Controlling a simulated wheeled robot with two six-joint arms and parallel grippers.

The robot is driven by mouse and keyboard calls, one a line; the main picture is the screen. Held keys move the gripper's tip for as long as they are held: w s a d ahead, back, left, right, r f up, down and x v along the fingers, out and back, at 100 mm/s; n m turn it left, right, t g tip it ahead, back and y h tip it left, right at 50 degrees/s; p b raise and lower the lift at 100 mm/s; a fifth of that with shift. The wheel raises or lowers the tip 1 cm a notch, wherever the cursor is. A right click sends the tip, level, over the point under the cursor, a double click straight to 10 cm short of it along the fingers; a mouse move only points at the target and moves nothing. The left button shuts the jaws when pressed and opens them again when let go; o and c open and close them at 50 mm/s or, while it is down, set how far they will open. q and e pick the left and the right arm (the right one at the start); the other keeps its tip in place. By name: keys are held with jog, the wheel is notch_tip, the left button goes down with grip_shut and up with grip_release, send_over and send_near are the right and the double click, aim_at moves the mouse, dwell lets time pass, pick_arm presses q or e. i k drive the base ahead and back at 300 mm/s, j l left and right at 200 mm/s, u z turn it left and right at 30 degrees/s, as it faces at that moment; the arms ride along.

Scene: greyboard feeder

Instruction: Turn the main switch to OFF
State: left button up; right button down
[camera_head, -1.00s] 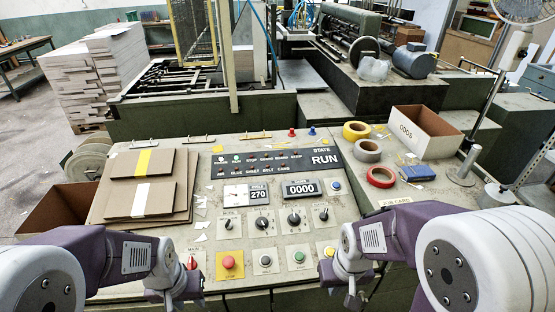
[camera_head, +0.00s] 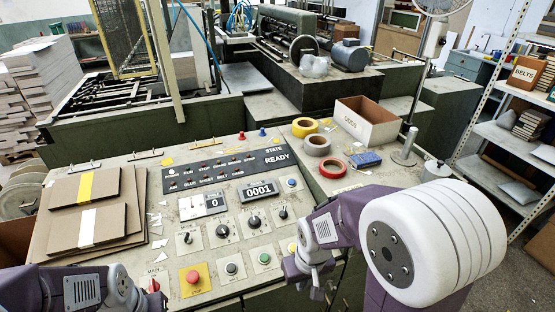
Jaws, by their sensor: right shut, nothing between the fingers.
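The main switch (camera_head: 153,285) is a red knob under a small MAIN label, at the lower left of the control panel (camera_head: 165,262). My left arm comes in from the lower left, and its wrist is just left of the switch. My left gripper (camera_head: 152,303) is at the bottom edge, close by the switch; its fingers are not clear, and I cannot tell if it touches. My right gripper (camera_head: 317,287) points down at the panel's lower right edge, shut and empty, well away from the switch. The state display (camera_head: 277,157) reads READY.
A red stop button (camera_head: 193,277) on a yellow plate sits just right of the switch. Cardboard sheets (camera_head: 92,210) lie left; tape rolls (camera_head: 317,145) and an open box (camera_head: 367,122) stand right.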

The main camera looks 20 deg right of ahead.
aim_at(154, 287)
jog(key=u, duration=0.9)
